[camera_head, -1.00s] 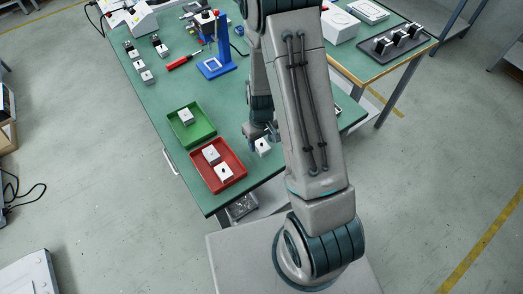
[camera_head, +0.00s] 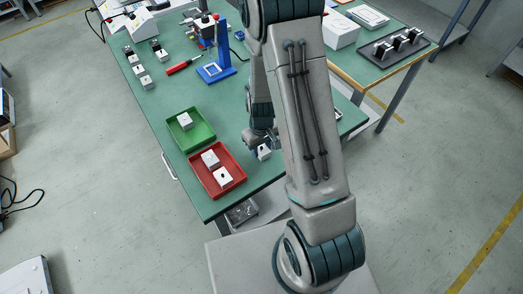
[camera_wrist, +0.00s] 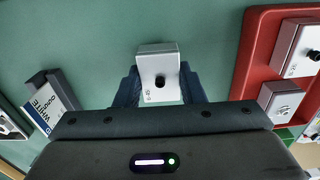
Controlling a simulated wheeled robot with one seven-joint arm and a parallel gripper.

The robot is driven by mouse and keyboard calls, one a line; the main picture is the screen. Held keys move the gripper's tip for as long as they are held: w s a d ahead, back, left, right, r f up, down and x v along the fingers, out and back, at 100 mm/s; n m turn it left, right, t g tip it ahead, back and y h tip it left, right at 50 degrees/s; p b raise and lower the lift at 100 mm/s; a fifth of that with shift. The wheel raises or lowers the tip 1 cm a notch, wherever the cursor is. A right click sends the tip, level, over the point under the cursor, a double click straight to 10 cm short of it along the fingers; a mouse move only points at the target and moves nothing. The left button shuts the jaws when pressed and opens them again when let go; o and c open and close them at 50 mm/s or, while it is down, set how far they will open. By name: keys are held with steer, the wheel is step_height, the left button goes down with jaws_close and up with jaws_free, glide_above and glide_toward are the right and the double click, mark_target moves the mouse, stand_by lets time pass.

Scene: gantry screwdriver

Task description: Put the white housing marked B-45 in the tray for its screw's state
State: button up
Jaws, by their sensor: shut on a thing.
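A white housing (camera_wrist: 158,66) sits between the two fingers of my gripper (camera_wrist: 160,93) in the wrist view. A small dark round spot shows on its face; I cannot tell whether it is a screw or an empty hole. Its small marking is too blurred to read. In the head view my gripper (camera_head: 262,140) is shut on this housing (camera_head: 264,154), just right of the trays, and partly hides it. The red tray (camera_head: 242,176) holds two white housings (camera_head: 210,159). The green tray (camera_head: 176,137) behind it holds one white housing (camera_head: 184,120).
A card reading WHITE (camera_wrist: 47,107) stands left of my gripper in the wrist view. A blue stand (camera_head: 217,70), a red screwdriver (camera_head: 180,67) and more white housings (camera_head: 139,70) are farther back. Green tabletop is clear behind the green tray.

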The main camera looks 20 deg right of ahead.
mark_target(262, 148)
steer(key=shift+r+p, duration=1.65)
steer(key=shift+r, duration=1)
